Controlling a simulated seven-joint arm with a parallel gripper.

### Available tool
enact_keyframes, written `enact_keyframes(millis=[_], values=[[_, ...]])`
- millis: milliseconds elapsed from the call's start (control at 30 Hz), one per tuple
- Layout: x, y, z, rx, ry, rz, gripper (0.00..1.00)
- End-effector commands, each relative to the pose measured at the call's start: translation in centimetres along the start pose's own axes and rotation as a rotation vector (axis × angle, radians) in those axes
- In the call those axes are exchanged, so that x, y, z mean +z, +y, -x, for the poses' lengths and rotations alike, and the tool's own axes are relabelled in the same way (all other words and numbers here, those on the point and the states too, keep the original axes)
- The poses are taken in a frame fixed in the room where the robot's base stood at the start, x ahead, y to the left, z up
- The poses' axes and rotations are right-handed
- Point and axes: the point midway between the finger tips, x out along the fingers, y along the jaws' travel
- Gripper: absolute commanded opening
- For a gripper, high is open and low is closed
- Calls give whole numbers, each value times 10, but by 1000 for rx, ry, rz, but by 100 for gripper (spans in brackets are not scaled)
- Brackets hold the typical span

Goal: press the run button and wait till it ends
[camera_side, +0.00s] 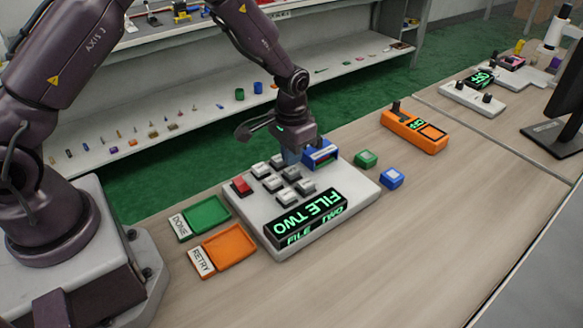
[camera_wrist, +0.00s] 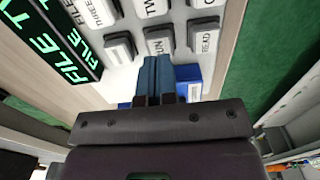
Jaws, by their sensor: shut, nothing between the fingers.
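A pale control panel (camera_side: 345,220) lies on the bench, with a dark display (camera_side: 308,215) reading FILE TWO in green. It bears several white-capped keys (camera_side: 276,161) and one red button (camera_side: 241,186). I cannot read which is the run button in the side view. My gripper (camera_side: 291,156) is shut and empty, pointing down over the panel's far edge beside a blue box (camera_side: 321,155). Contact cannot be told.
A green DONE tray (camera_side: 206,215) and an orange RETRY tray (camera_side: 229,246) lie left of the panel. Green (camera_side: 366,159) and blue (camera_side: 391,178) blocks sit to its right. An orange device (camera_side: 414,131) reading ON stands farther right. The front bench is clear.

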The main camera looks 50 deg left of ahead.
Motion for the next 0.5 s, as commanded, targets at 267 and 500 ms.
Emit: enact_keyframes(millis=[267,500], values=[[0,0,-6,0,-1,0,0],[0,0,-10,0,0,0,0]])
